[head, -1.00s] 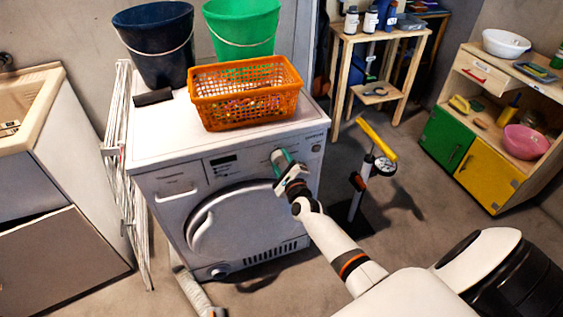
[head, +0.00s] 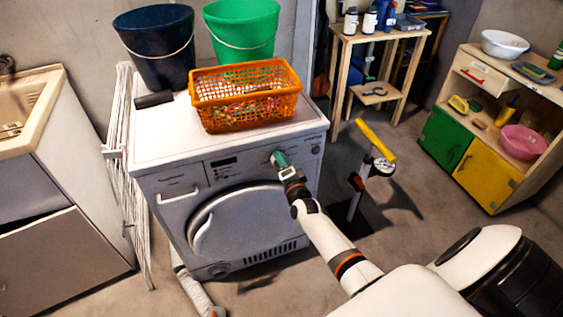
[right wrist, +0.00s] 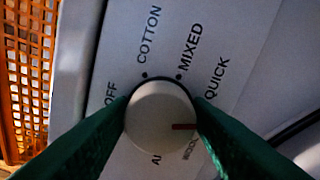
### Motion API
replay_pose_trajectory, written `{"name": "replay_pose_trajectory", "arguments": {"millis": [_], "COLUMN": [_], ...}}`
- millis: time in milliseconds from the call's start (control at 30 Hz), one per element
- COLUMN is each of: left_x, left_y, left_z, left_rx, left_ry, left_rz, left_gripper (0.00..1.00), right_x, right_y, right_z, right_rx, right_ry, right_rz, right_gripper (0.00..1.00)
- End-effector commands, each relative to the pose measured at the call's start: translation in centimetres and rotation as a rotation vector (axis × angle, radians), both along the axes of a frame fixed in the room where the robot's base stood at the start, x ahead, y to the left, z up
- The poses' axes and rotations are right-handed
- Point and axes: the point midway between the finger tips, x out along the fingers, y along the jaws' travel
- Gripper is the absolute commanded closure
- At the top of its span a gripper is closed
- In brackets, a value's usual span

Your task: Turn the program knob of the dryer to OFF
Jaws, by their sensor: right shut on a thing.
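The white dryer (head: 165,160) stands against the wall, with its round door (head: 240,220) shut. Its program knob (right wrist: 160,112) is a pale disc with a red pointer mark, seen close up in the right wrist view. The mark points right and slightly down in that view, away from the OFF label (right wrist: 110,93) at the upper left. My right gripper (head: 279,160) has its green fingers shut on the knob from both sides; it also fills the lower right wrist view (right wrist: 160,118). The fingers partly cover the lower labels.
An orange basket (head: 245,112), a dark blue bucket (head: 155,50) and a green bucket (head: 240,30) stand on the dryer. A folded drying rack (head: 122,165) leans at its left. A yellow-handled pump (head: 376,140) stands on the floor at the right.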

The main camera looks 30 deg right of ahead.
Motion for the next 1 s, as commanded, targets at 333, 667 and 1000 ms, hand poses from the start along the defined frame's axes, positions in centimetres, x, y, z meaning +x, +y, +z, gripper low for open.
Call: {"name": "replay_pose_trajectory", "arguments": {"millis": [333,667,1000], "left_x": [0.0,-0.1,-0.1], "left_y": [0.0,0.0,0.0], "left_z": [0.9,1.5,1.9], "left_rx": [0.0,0.0,0.0], "left_ry": [0.001,0.001,0.001], "left_rz": [0.0,0.0,0.0], "left_gripper": [0.64,0.64,0.64], "right_x": [0.0,0.0,0.0], "right_y": [0.2,0.2,0.3], "right_z": [0.0,0.0,-0.1], "right_rx": [-0.319,-0.623,-0.937], "right_ry": [0.081,0.154,0.231], "right_rz": [0.002,0.001,0.003], "right_gripper": [0.78,0.78,0.78]}}
